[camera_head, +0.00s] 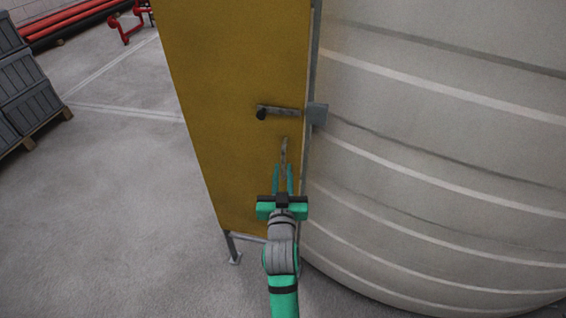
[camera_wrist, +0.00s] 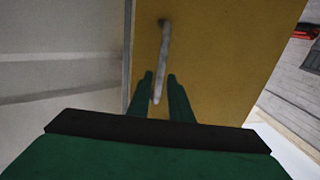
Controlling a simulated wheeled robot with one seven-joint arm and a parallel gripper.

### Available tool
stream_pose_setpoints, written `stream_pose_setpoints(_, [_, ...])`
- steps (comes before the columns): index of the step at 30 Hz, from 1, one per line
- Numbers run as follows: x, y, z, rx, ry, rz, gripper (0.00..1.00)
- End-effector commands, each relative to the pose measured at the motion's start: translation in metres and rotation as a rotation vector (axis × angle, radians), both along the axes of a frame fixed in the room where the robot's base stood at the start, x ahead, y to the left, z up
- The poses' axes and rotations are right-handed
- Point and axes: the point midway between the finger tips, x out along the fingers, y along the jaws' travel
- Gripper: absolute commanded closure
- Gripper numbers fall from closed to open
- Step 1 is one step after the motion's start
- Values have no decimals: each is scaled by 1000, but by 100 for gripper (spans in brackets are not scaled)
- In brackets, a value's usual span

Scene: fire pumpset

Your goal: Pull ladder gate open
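The ladder gate (camera_head: 228,80) is a tall yellow panel in the middle of the head view. It also fills much of the wrist view (camera_wrist: 225,60). A thin grey vertical pull handle (camera_head: 284,150) is on its lower right part and shows in the wrist view (camera_wrist: 163,50). A dark lever latch (camera_head: 280,112) sits above it, beside a grey block (camera_head: 317,115) at the gate's right edge. My gripper (camera_head: 283,168) faces the panel. In the wrist view its green fingers (camera_wrist: 160,76) stand apart, with the handle's lower end between them. Contact is not clear.
A large ribbed grey tank (camera_head: 440,150) stands close on the right. Grey crates (camera_head: 25,90) on a pallet are at the far left. Red pipes (camera_head: 75,15) lie at the back left. The concrete floor (camera_head: 120,190) left of the gate is clear.

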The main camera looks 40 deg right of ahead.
Motion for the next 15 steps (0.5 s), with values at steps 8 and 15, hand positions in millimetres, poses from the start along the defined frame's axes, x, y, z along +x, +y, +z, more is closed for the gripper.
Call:
stream_pose_setpoints(8, [28, -22, 0, 1, 1, 0, 82])
stream_pose_setpoints(15, [35, -27, 0, 0, 0, 0, 82])
